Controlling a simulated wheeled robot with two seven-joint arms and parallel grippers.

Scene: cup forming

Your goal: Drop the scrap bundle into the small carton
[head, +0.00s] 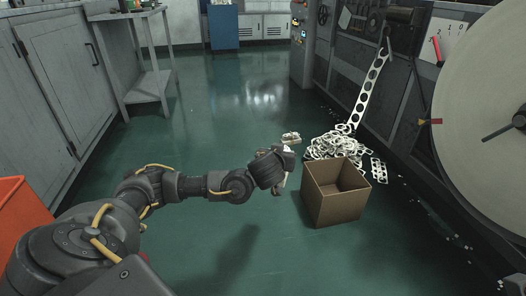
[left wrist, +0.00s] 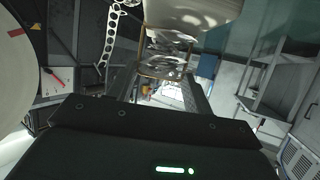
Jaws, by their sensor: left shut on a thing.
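The small carton (head: 335,208) is an open-topped brown box standing on the green floor in the head view. My left gripper (head: 283,158) is just left of the carton and raised above the floor, shut on the scrap bundle (head: 291,138). Only small pale pieces of the bundle show around the gripper in the head view; the rest is hidden. The fingertips are hard to make out. My right gripper is not in view.
A pile of white perforated scrap (head: 330,146) lies right behind the carton, with a strip (head: 368,90) rising from it to the machine. A large pale disc (head: 485,85) is at right. An orange bin (head: 18,210) is at left. The middle floor is clear.

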